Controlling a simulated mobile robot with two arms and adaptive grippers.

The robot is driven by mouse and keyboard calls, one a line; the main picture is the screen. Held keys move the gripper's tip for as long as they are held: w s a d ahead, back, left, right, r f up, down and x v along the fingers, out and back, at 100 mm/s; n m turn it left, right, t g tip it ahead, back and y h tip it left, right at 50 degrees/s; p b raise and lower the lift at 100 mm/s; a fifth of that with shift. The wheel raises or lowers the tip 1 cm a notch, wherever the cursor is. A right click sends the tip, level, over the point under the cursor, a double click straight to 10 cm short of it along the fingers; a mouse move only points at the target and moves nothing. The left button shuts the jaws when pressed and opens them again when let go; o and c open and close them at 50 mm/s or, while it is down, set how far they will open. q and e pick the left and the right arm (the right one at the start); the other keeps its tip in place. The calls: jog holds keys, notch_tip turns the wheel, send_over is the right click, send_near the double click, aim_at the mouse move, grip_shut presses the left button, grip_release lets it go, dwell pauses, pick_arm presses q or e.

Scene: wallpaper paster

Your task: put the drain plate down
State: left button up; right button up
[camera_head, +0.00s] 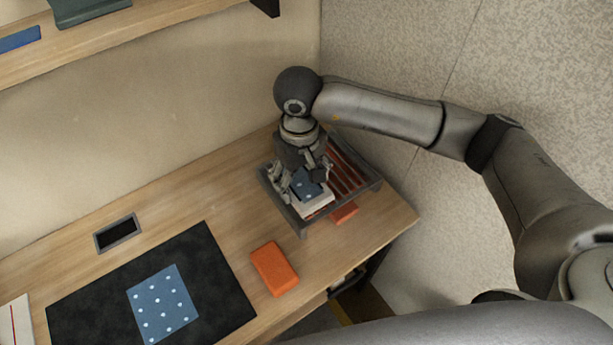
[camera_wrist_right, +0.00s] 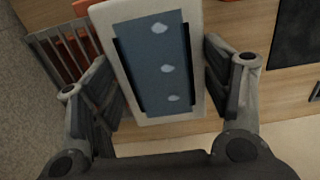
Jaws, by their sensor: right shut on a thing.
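The drain plate, which I take to be the pale plate (camera_head: 318,208) with a blue white-dotted face, is in my right gripper (camera_head: 305,178). In the right wrist view the plate (camera_wrist_right: 196,40) lies between the two fingers, which are shut on it. The plate is over the front left part of a grey slatted rack (camera_head: 372,184) at the table's right end. I cannot tell whether it touches the rack. My left gripper is not in view.
An orange block (camera_head: 274,268) lies on the wooden table in front of the rack. Another orange piece (camera_head: 345,213) shows at the rack's front side. A black mat (camera_head: 215,270) with a blue dotted sheet (camera_head: 163,303) lies to the left. A dark-framed inset (camera_head: 117,233) is behind it.

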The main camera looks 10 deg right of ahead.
aim_at(305, 169)
jog(key=w+f, duration=0.1)
jog(key=w+d+f, duration=0.1)
jog(key=f, duration=0.1)
jog(key=shift+w+d+p, duration=0.1)
jog(key=shift+d+p, duration=0.05)
jog(key=shift+p, duration=0.15)
jog(key=shift+w+d+f, duration=0.2)
jog(key=shift+w+f, duration=0.1)
jog(key=shift+f, duration=0.15)
notch_tip(305, 169, down, 3)
jog(key=shift+w+f+p, duration=0.1)
jog(key=shift+f+p, duration=0.1)
jog(key=shift+p, duration=0.2)
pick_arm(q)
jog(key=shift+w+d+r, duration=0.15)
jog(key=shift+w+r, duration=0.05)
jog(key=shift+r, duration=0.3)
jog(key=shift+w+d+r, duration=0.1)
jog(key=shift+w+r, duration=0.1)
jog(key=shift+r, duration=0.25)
pick_arm(e)
jog(key=shift+f, duration=0.15)
jog(key=o, duration=0.7)
jog(key=shift+b, duration=0.3)
jog(key=o, duration=0.4)
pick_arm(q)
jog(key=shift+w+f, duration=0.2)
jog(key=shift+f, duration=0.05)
